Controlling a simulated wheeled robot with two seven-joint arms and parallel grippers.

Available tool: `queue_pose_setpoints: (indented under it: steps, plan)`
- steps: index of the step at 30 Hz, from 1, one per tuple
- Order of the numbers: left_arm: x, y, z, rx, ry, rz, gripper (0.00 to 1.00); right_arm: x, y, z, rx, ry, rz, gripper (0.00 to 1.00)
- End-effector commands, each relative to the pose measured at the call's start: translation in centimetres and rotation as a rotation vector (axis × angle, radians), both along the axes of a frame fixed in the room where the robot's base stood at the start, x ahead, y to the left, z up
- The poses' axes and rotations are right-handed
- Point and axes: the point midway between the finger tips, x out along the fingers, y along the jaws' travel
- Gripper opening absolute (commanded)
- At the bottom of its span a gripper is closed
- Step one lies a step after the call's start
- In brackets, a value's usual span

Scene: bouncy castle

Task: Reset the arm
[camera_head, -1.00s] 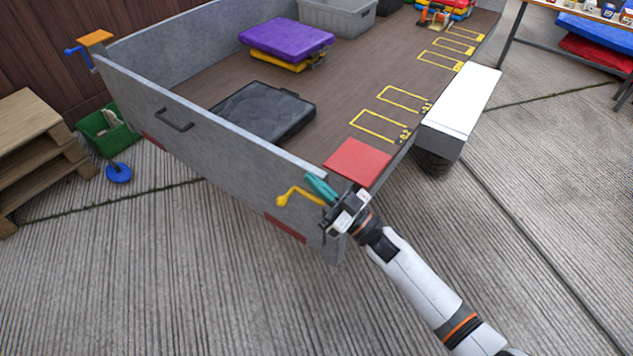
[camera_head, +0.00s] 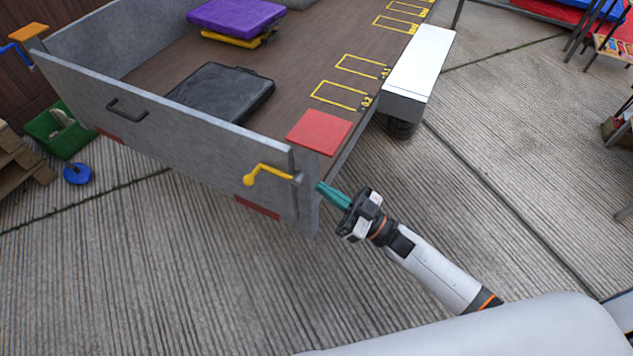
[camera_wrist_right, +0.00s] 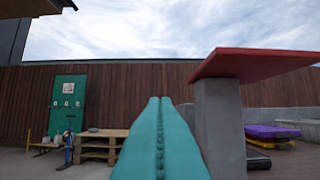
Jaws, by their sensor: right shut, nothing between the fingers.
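My right gripper (camera_head: 333,195) has teal fingers that are closed together with nothing between them. In the head view it is just right of the trailer's near corner, close to the yellow crank handle (camera_head: 268,173) and below the red plate (camera_head: 319,131) on the corner post. In the right wrist view the closed fingers (camera_wrist_right: 160,140) point forward, left of the grey post, and the red plate (camera_wrist_right: 255,64) overhangs at the upper right. My right arm (camera_head: 435,270) reaches in from the lower right. My left gripper is not in view.
The grey trailer (camera_head: 190,130) carries a black case (camera_head: 220,93) and a purple folded piece (camera_head: 236,17). A white wheel cover (camera_head: 420,62) sits at its right side. The concrete floor in front is clear.

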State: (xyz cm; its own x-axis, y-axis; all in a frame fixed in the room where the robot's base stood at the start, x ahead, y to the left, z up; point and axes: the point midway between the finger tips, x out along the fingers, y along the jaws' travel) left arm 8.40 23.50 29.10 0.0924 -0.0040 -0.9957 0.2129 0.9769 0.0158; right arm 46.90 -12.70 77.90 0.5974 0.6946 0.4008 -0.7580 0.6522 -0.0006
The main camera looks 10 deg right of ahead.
Motion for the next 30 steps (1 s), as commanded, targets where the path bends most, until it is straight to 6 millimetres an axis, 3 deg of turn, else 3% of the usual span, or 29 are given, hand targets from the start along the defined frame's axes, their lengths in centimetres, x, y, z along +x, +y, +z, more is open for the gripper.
queue_pose_setpoints:
  steps: [16, 20, 23, 26, 30]
  plan:
    - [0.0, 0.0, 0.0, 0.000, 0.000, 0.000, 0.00, 0.0, -0.1, 0.0, 0.000, 0.001, -0.002, 0.00]
    - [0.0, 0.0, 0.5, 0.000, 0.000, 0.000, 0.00, 0.5, -0.7, -1.7, -0.025, 0.052, -0.055, 0.00]
    - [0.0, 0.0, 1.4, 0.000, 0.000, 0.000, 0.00, 1.3, -2.3, -5.9, -0.090, 0.171, -0.173, 0.00]
    - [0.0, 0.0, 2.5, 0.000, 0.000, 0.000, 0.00, 0.8, -4.7, -12.4, -0.197, 0.353, -0.319, 0.00]
    - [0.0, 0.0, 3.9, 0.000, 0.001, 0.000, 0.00, -3.2, -7.9, -22.1, -0.375, 0.632, -0.476, 0.00]
